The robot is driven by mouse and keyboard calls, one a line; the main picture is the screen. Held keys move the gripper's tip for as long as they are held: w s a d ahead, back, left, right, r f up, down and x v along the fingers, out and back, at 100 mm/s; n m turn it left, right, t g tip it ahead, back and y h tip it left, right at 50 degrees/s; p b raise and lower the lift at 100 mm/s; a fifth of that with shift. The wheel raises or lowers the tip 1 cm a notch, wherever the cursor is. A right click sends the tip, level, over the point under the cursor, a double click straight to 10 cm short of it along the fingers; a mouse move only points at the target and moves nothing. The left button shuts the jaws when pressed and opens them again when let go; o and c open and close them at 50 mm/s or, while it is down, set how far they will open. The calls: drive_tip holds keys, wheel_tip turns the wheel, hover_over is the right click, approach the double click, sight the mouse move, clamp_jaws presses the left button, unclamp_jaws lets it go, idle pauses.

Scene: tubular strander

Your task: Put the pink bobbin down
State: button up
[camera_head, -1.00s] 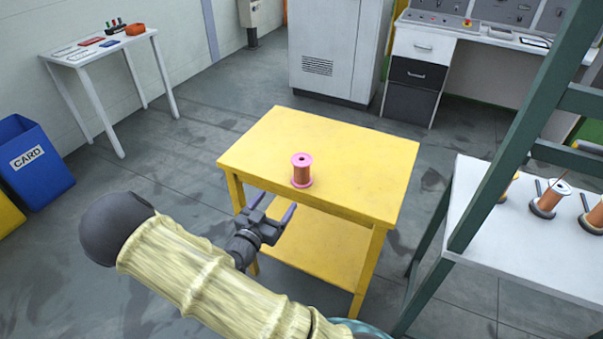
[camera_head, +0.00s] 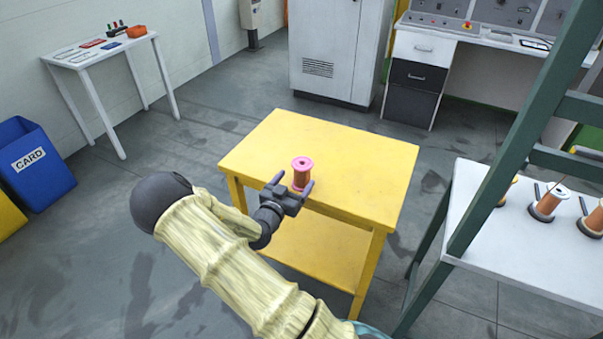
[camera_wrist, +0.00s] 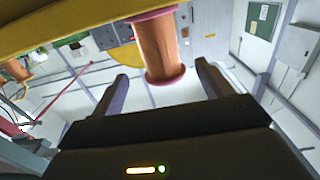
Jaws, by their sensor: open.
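The pink bobbin (camera_head: 302,175), with pink flanges and a copper-coloured winding, stands upright on the yellow table (camera_head: 350,165), near its front edge. My gripper (camera_head: 292,189) is open at the front edge of the table, with its two fingers on either side of the bobbin's near side in the head view. In the wrist view the bobbin (camera_wrist: 160,48) appears ahead of and between the open fingers (camera_wrist: 160,92). Both fingers look apart from it. The wrist picture is turned over, with the yellow table (camera_wrist: 60,30) at the top.
A white table (camera_head: 530,245) with several copper bobbins stands at the right, behind a green frame post (camera_head: 510,140). A blue card bin (camera_head: 35,165) and a small white table (camera_head: 100,50) are at the left. Most of the yellow tabletop is clear.

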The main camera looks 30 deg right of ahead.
sight(298, 175)
drive_tip(key=shift+w+d, duration=0.35)
drive_tip(key=shift+d, duration=0.1)
drive_tip(key=p+x, duration=0.1)
drive_tip(key=x, duration=0.4)
drive_tip(key=shift+r, duration=0.15)
drive_tip(key=shift+w, duration=0.1)
drive_tip(key=shift+a, duration=0.1)
drive_tip(key=c, duration=1.4)
drive_tip(key=shift+c, duration=0.8)
wheel_tip(298, 175, up, 10)
